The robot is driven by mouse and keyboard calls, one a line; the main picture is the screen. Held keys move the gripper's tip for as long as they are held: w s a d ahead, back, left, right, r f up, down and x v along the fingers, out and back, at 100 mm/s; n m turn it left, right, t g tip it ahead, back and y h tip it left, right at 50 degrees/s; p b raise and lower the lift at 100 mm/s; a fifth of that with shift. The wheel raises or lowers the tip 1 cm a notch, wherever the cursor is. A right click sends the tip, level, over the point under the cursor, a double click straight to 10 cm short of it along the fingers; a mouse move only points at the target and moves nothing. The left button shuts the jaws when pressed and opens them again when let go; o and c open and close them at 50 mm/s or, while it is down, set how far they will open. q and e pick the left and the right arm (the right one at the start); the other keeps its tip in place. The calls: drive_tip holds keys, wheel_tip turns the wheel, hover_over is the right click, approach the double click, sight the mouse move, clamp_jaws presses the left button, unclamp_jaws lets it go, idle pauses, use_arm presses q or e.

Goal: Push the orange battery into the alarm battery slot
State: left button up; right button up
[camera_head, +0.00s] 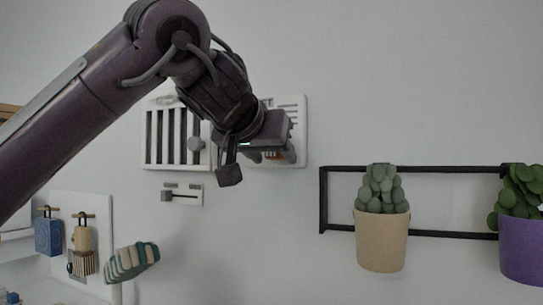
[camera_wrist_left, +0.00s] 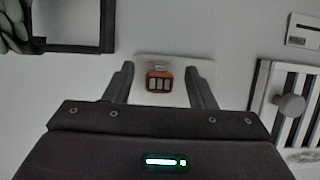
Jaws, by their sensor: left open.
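The orange battery (camera_wrist_left: 159,76) shows in the left wrist view in front of a white wall panel, with pale cells on its near face. A small orange patch of it (camera_head: 275,155) shows in the head view beside my gripper. My left gripper (camera_wrist_left: 160,70) is open, with one finger on each side of the battery and visible gaps between. The white panel, apparently the alarm (camera_head: 299,105), is on the wall behind my gripper. The battery slot is hidden, so I cannot tell how deep the battery sits. My right gripper is out of view.
A slatted white panel with a round knob (camera_head: 195,144) is left of my gripper, with a small slider plate (camera_head: 182,195) below. A black wall rack (camera_head: 323,200) with potted plants (camera_head: 382,240) is at right. The wall between is clear.

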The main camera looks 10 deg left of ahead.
use_arm(q)
drive_tip(key=b+v, duration=0.2)
drive_tip(key=v, duration=0.5)
drive_tip(key=shift+s, duration=0.2)
drive_tip(key=shift+a, duration=0.1)
